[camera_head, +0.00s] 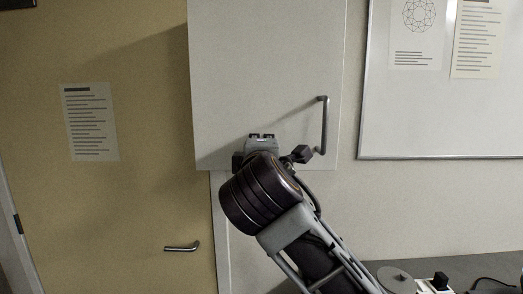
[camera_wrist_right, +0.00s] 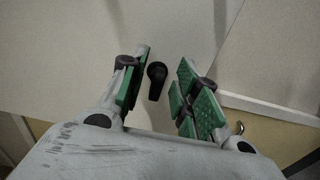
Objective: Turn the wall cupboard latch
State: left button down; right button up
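The wall cupboard (camera_head: 265,60) is a pale flat-fronted box on the wall, with a vertical bar handle (camera_head: 324,125) at its right side. The latch (camera_wrist_right: 156,82) is a small dark lever with a rounded head, seen in the right wrist view on the pale cupboard face. My right gripper (camera_wrist_right: 165,58) is open, its green-padded fingers on either side of the latch, with visible gaps to both. Whether the fingers reach the latch in depth, I cannot tell. In the head view my right gripper (camera_head: 262,138) is at the cupboard's lower part and hides the latch. My left gripper is not in view.
A tan door (camera_head: 130,200) with a lever handle (camera_head: 181,247) is on the left. A whiteboard (camera_head: 440,115) with papers hangs on the right. A dark worktop (camera_head: 455,268) with a round disc (camera_head: 396,279) is at the lower right.

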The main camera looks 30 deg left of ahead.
jog(key=shift+s, duration=0.15)
jog(key=v, duration=1.1)
jog(key=shift+s+d, duration=0.2)
jog(key=shift+s, duration=0.15)
dwell(0.5)
